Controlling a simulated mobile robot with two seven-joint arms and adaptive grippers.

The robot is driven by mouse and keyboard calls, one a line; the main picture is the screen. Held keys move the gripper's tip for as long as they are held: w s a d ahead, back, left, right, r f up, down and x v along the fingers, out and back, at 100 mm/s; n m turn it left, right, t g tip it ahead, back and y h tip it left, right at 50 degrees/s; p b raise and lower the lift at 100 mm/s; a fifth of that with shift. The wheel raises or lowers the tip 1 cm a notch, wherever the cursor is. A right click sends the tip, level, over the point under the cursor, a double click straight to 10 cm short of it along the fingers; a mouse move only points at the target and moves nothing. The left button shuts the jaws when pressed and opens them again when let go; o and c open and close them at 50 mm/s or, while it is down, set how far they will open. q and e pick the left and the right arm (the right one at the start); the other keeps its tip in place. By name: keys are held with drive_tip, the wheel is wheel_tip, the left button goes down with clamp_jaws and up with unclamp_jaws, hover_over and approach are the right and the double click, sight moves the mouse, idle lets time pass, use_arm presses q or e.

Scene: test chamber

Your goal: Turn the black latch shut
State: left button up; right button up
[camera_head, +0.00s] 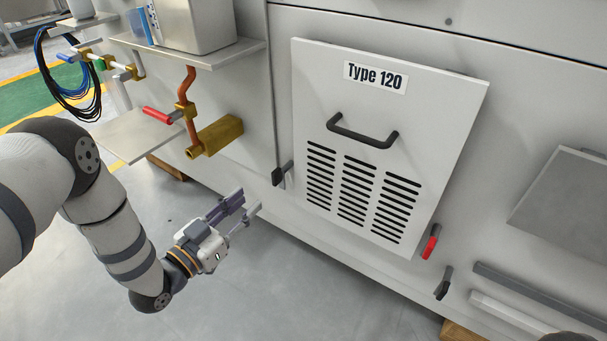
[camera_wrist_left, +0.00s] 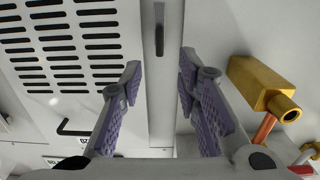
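A black latch (camera_head: 279,176) sits at the left edge of the white "Type 120" panel (camera_head: 452,105), low down. In the left wrist view the black latch (camera_wrist_left: 159,32) is ahead of the fingers, between their lines. A second black latch (camera_head: 443,284) is below the panel's lower right corner, and a red latch (camera_head: 430,243) is at its right edge. My left gripper (camera_head: 243,208) is open and empty, in front of the cabinet and below left of the left latch, apart from it. Its spread fingers also show in the left wrist view (camera_wrist_left: 160,76). My right gripper is out of view.
A brass block (camera_head: 216,137) with an orange pipe and a red-handled valve (camera_head: 158,115) is left of the panel, below a shelf (camera_head: 225,54). The panel has a black handle (camera_head: 362,135). A grey box (camera_head: 568,200) projects at right. Floor before the cabinet is clear.

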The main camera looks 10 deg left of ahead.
sight(273, 178)
use_arm(q)
drive_tip(key=b+x, duration=0.3)
drive_tip(key=x, duration=0.7)
drive_tip(key=shift+r+b, duration=0.15)
drive_tip(key=shift+b, duration=0.2)
drive_tip(key=shift+w+d+r, duration=0.15)
drive_tip(key=shift+w+d, duration=0.1)
drive_tip(key=shift+w, duration=0.2)
clamp_jaws()
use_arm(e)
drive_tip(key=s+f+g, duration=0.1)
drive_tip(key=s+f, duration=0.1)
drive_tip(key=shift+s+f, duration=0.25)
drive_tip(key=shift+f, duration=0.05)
